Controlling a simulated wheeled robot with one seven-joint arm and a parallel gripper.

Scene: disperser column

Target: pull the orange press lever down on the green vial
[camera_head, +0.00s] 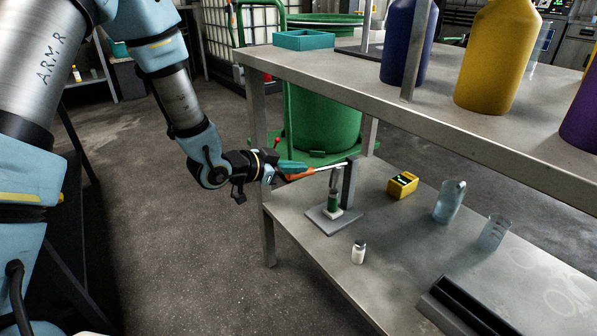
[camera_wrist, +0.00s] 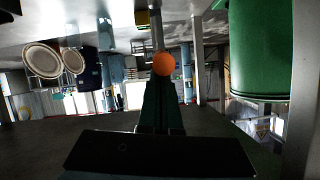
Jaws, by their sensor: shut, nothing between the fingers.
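The disperser stands on the lower shelf in the head view, with a grey base plate (camera_head: 322,222) and a dark upright column (camera_head: 349,183). The orange press lever (camera_head: 300,175) reaches left from the column, close to level. The green vial (camera_head: 333,202) stands upright on the base, below the lever. My gripper (camera_head: 296,167) is shut and empty, its teal fingers just above the lever's orange end. I cannot tell whether they touch. In the upside-down wrist view, the lever's round orange end (camera_wrist: 164,64) sits just beyond the tips of my gripper (camera_wrist: 160,82).
A yellow device (camera_head: 402,185), two glass beakers (camera_head: 449,202) (camera_head: 493,233) and a small white bottle (camera_head: 358,252) stand on the lower shelf. The upper shelf (camera_head: 330,72) overhangs it at right. A green barrel (camera_head: 325,122) stands behind. Floor left of the shelf is clear.

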